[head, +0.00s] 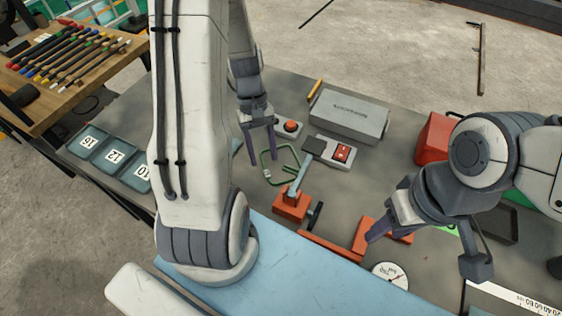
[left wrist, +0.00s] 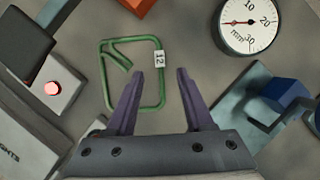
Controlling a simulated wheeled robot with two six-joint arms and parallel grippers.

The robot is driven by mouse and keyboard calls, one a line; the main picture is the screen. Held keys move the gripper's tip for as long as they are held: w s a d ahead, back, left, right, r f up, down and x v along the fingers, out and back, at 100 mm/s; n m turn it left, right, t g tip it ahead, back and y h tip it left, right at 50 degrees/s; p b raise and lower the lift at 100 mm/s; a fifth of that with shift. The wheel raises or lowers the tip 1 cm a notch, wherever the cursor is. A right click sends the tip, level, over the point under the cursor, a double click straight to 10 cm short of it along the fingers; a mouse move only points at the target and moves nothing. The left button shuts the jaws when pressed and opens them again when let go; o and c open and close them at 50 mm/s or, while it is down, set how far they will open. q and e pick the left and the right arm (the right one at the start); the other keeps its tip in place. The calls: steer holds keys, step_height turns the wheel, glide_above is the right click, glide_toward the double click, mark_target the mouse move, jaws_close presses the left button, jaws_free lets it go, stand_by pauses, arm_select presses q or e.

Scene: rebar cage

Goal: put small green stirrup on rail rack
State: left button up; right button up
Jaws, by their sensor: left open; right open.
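The small green stirrup (head: 282,183) lies on the grey bench top in the head view, a bent loop with a white tag. In the left wrist view the stirrup (left wrist: 130,40) shows its tag reading 12. My left gripper (head: 262,157) is open above it. In the left wrist view the fingertips of my left gripper (left wrist: 160,74) stand either side of the loop's tagged right bar, which is not gripped. My right gripper (head: 425,246) is open and empty over the bench's right part. I cannot tell which thing is the rail rack.
Three numbered trays (head: 112,155) sit at the bench's left. A red-button box (head: 288,127), a grey case (head: 349,118) and an orange-based lever tool (head: 291,206) surround the stirrup. A dial gauge (head: 390,275) lies near the front. A wooden table (head: 60,88) holds colour-tipped bars.

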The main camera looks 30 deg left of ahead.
mark_target(266, 170)
arm_select(q)
steer(key=shift+x, duration=1.55)
steer(key=shift+r, duration=0.1)
jaws_close()
